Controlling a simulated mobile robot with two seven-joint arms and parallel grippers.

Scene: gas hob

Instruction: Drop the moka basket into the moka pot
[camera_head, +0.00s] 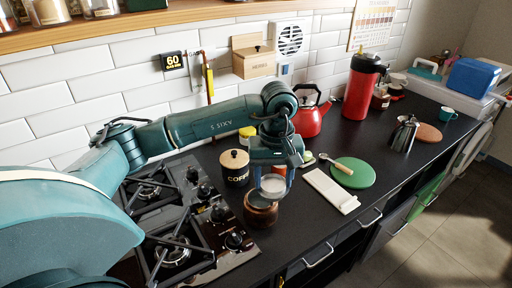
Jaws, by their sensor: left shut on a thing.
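My left gripper (273,177) reaches in from the left over the counter, with its fingers pointing down. It is shut on the moka basket (272,188), a small pale grey metal cup. The basket is directly above a round copper-brown vessel (261,213), which looks like the open lower part of the moka pot. The basket overlaps the vessel's rim in this view, so I cannot tell whether they touch. A silver faceted pot (403,135) with a dark handle, like a moka pot top, stands farther right. My right gripper is not in view.
The gas hob (182,225) is on the left. A black coffee canister (235,168) stands just left of my gripper. A white board (331,190) and a green disc (353,173) lie to the right. A red kettle (308,117) and red flask (361,90) stand behind.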

